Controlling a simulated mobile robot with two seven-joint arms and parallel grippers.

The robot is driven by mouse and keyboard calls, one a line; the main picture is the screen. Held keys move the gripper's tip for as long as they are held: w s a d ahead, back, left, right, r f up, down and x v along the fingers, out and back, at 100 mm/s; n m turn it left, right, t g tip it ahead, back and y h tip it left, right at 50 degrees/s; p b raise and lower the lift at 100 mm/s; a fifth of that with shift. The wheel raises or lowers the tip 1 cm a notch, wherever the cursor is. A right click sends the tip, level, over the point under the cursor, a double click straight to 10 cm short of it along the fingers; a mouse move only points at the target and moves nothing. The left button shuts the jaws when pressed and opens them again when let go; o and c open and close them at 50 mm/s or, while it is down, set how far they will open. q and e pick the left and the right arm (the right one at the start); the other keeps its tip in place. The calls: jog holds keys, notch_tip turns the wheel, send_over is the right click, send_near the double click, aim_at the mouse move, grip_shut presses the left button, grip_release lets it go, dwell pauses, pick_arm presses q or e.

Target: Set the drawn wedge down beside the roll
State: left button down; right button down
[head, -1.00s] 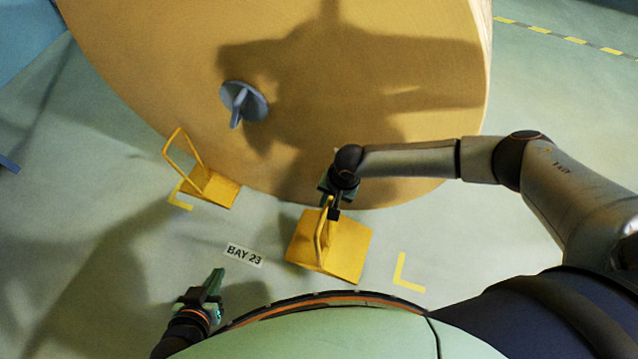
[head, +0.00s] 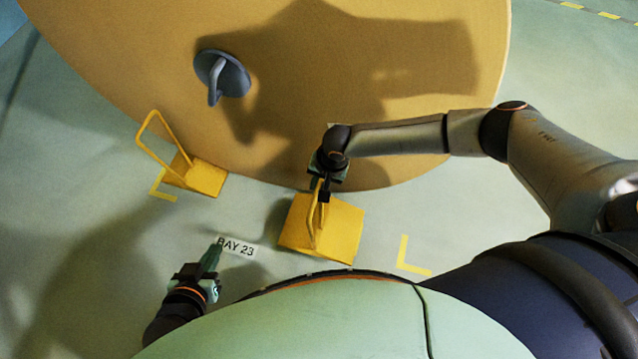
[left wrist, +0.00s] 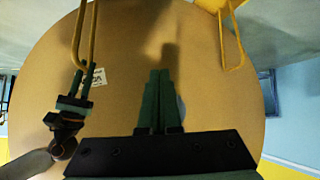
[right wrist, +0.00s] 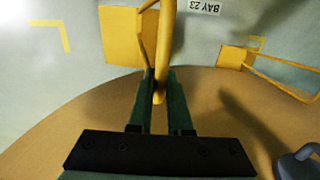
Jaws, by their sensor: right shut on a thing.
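The drawn wedge (head: 342,232) is a yellow plate with an upright loop handle, just in front of the roll's lower edge. My right gripper (head: 322,190) is shut on that handle from above; the right wrist view shows the handle (right wrist: 166,45) between the fingers. I cannot tell whether the plate touches the floor. The big tan kraft roll (head: 110,60) fills the back, with a grey core plug (head: 232,78). A second yellow wedge (head: 207,180) stands at the roll's lower left edge. My left gripper (head: 212,258) is empty, fingers together, beside the BAY 23 label.
The BAY 23 label (head: 240,249) lies on the floor between the wedges. Yellow corner marks lie at the left (head: 158,188) and right (head: 408,258). Floor right of the held wedge is clear. A striped yellow line (head: 608,15) runs at the far right.

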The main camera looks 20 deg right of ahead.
pick_arm(q)
jog(key=shift+w+r+m+t+h+b, duration=0.55)
jog(key=shift+w+r+t+b, duration=1.3)
jog(key=shift+w+r+t, duration=2)
jog(key=s+r+m+t+h+b, duration=0.1)
jog(key=s+r+m+h, duration=0.1)
jog(key=r, duration=0.6)
jog(key=s+d+r+m+t+h+b, duration=0.1)
jog(key=s+r+m+t+h+b, duration=0.1)
jog(key=r+h, duration=0.3)
jog(key=s+r+m+t+h+b, duration=0.1)
jog(key=s+r+m+t+h, duration=0.1)
jog(key=r, duration=1)
jog(key=shift+s+d+r+m+h, duration=0.15)
jog(key=shift+s+r+m+h, duration=0.2)
jog(key=shift+s+m+h, duration=0.7)
